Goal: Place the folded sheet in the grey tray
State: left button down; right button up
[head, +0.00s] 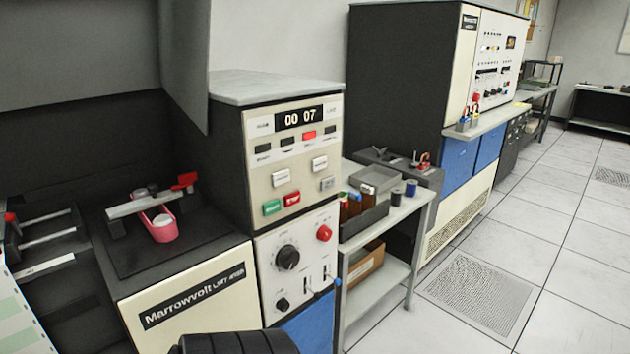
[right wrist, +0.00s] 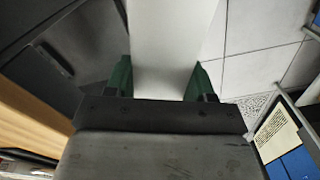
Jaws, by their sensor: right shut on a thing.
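My right gripper (right wrist: 160,76) shows in the right wrist view, with one green finger on each side of a pale flat piece. It is shut on this piece, which looks like the folded sheet (right wrist: 171,38) and runs up out of the top of the view. Its far end is out of sight. In the head view a grey open tray (head: 374,177) sits on the small side table beside the cream control cabinet. Neither gripper shows in the head view, and the sheet is not seen there.
The side table (head: 416,207) also bears a dark holder with coloured items and small blue and dark cylinders (head: 411,188). A brown box (head: 364,265) sits on its lower shelf. The control cabinet (head: 290,160) stands close on the left. The tiled floor on the right is clear.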

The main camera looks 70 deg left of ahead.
aim_at(375, 182)
jog(key=i+u, duration=0.1)
jog(key=u, duration=0.4)
jog(key=j+u, duration=0.1)
jog(key=u, duration=0.4)
jog(key=i+u, duration=0.15)
jog(key=u, duration=0.35)
jog(key=i+l+u, duration=0.1)
jog(key=u, duration=0.4)
jog(key=i+l+u, duration=0.45)
jog(key=l+u, duration=0.25)
jog(key=i+l+u, duration=0.15)
jog(key=l+u, duration=0.15)
jog(key=i+l+u, duration=0.1)
jog(key=l+u, duration=0.6)
jog(key=l, duration=0.2)
